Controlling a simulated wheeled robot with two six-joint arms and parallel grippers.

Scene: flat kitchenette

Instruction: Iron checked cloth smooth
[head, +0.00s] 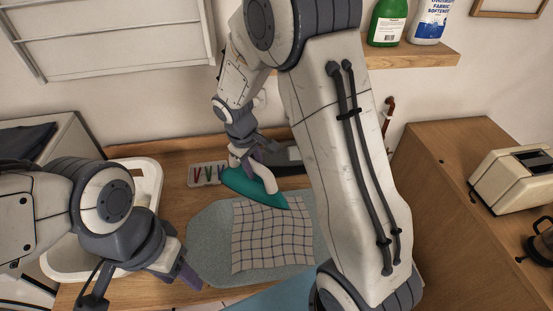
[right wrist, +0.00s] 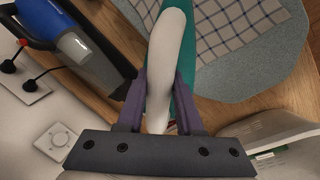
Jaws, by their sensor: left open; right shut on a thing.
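The checked cloth (head: 268,240), cream with dark lines, lies on the grey-blue ironing mat (head: 205,245). It looks mostly flat, with a slightly wavy edge; small creases are hard to tell. The teal iron (head: 240,184) with a white handle is at the cloth's far edge, overlapping its upper part. My right gripper (head: 250,158) is shut on the iron's handle, and the handle (right wrist: 168,60) shows between its fingers in the right wrist view. I cannot tell if the soleplate touches the cloth. My left gripper (head: 180,275) is open and empty, left of the mat's near-left edge.
A white basket (head: 150,180) stands left of the mat. A blue-grey appliance (right wrist: 75,45) and wall sockets (right wrist: 30,85) show in the right wrist view. A toaster (head: 515,180) stands on the right cabinet.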

